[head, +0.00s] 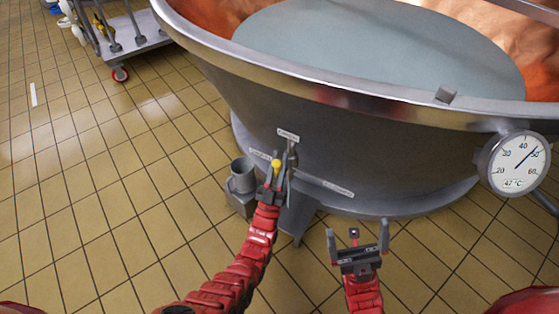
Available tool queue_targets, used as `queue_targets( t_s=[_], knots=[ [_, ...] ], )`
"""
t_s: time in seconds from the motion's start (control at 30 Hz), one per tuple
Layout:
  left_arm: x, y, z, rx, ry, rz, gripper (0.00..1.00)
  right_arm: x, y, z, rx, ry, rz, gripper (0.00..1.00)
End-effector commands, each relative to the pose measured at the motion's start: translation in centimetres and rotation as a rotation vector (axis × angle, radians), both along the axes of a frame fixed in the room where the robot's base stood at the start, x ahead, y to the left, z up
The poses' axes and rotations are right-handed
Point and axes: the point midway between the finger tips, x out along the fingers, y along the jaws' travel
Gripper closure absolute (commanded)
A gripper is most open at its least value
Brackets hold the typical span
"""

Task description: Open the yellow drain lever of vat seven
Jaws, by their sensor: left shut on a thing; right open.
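The vat (330,130) is a large steel vessel with a copper inside and pale liquid in it. The yellow drain lever (276,163) shows as a small yellow knob low on the vat's front wall. My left gripper (277,172) is shut on the lever at the knob. The rest of the lever is largely hidden by the fingers. My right gripper (357,238) is open and empty, apart from the vat, over the floor to the right of the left arm. The vat's number is not readable here.
A grey drain pipe (242,176) stands left of the lever. A round dial gauge (516,163) sits on the vat's right. A wheeled cart (130,42) is at back left.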

Motion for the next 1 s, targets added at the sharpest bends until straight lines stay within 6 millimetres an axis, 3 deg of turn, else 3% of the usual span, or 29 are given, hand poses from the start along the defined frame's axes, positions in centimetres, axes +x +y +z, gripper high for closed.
queue_targets(
  t_s=[0.03, 0.17, 0.2, 0.47, 0.67, 1.0],
  knots=[
    [0.0, 0.1, -0.1, -0.001, 0.002, 0.001, 0.74, 0.0, 0.0, 0.0, 0.000, 0.000, 0.000, 0.00],
    [0.0, 0.1, -0.1, 0.000, 0.001, 0.001, 0.50, 0.0, 0.0, 0.0, 0.000, 0.000, 0.000, 0.00],
    [0.0, 0.1, -0.1, 0.000, 0.001, 0.001, 0.49, 0.0, 0.0, 0.0, 0.000, 0.000, 0.000, 0.00],
    [0.0, 0.0, -0.1, 0.001, 0.001, 0.001, 0.49, 0.0, 0.0, 0.0, 0.000, 0.000, 0.000, 0.00],
    [-1.1, 0.4, -1.1, 0.002, 0.003, -0.001, 0.49, 0.0, -0.1, 0.4, 0.006, 0.000, -0.003, 0.00],
    [-5.6, 2.1, -6.4, 0.001, 0.006, 0.001, 0.49, 0.0, 0.0, -0.4, -0.003, 0.000, 0.001, 0.00]
  ],
)
